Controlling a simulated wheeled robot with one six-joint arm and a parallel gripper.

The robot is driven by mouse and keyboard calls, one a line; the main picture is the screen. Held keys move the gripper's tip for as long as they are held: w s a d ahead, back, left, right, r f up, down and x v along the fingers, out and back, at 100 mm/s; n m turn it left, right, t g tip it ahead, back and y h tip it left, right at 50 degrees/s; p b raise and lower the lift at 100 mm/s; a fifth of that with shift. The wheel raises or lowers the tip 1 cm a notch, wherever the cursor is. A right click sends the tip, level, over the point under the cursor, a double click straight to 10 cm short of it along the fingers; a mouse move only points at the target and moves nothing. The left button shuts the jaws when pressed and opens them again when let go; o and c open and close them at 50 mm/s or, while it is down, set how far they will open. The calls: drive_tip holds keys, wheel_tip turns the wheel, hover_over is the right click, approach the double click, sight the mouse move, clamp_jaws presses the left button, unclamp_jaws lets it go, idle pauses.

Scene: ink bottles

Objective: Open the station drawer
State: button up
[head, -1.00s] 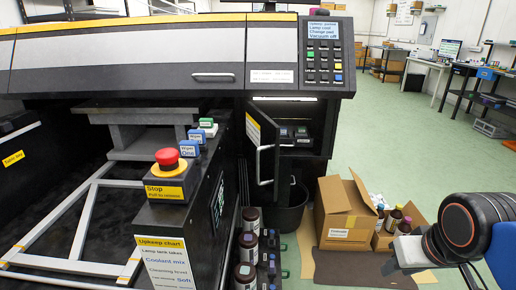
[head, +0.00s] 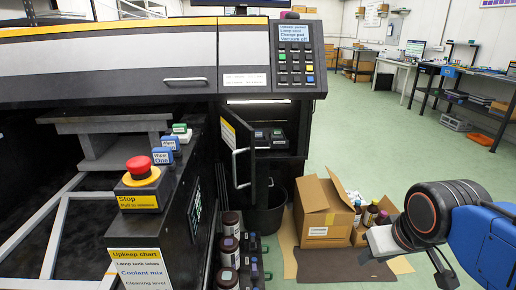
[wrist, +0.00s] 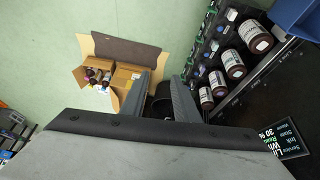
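I cannot tell for certain which part is the station drawer. The black printer (head: 100,60) has an open compartment below its keypad, with dark units with pale labels (head: 270,136) inside. Its door (head: 238,150), with a yellow label and a pale bar handle (head: 240,168), stands swung open. My gripper (head: 376,246) is in front of the printer, to the right and well apart from the door. In the wrist view, my gripper's two grey fingers (wrist: 161,78) are apart with nothing visible between them. A dark bin shows beyond the gap.
A cardboard box (head: 325,212) with bottles beside it stands on the floor. A dark bin (head: 268,210) sits below the compartment. Brown bottles (head: 229,252) line the printer's side, near a red stop button (head: 138,168).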

drive_tip(key=w+r+n+t, duration=0.2)
drive_tip(key=w+n+t, duration=0.15)
drive_tip(key=w, duration=1.15)
drive_tip(key=n+t+y, duration=0.6)
drive_tip(key=n, duration=1.2)
approach(261, 148)
drive_tip(key=x, duration=0.8)
drive_tip(key=shift+f, duration=0.1)
drive_tip(key=shift+s, duration=0.1)
clamp_jaws()
